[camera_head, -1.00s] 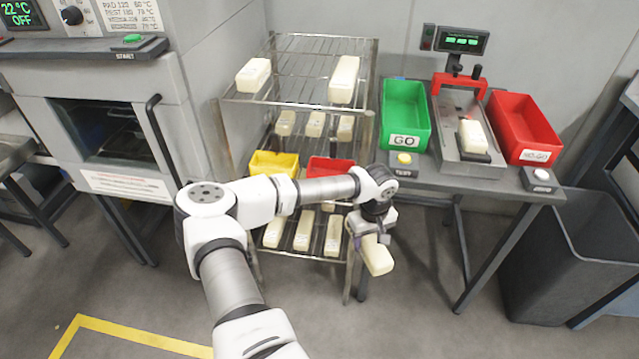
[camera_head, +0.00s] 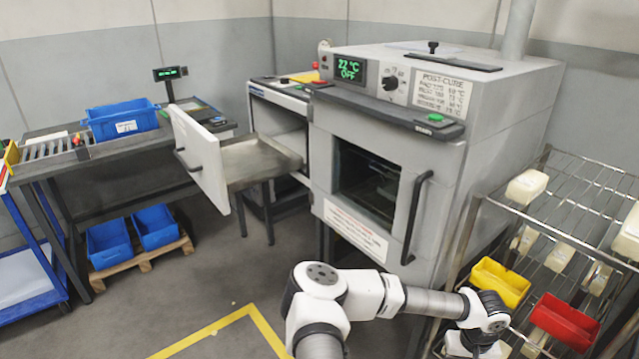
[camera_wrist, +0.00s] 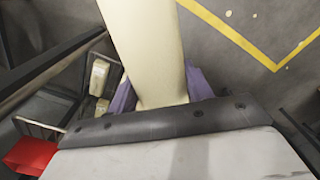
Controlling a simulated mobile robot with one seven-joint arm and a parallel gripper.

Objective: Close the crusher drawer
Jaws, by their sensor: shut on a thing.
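The crusher drawer (camera_head: 200,160) stands pulled out, left of the oven, in the head view. It has a white front panel with a dark handle and a grey tray (camera_head: 260,160) behind it. The tray looks empty where it shows. The crusher body (camera_head: 278,108) has an open bay on the tray's right. My gripper (camera_wrist: 160,92) is shut on a cream block (camera_wrist: 145,40) in the wrist view, its purple fingers on either side. In the head view my wrist is at the bottom right, well apart from the drawer, and the fingers are not clearly seen.
The post-cure oven (camera_head: 380,190) stands between the drawer and the wire rack (camera_head: 590,210), which holds cream blocks, a yellow bin (camera_head: 500,282) and a red bin (camera_head: 565,322). A table with a blue bin (camera_head: 122,120) is at left. Floor before the drawer is clear.

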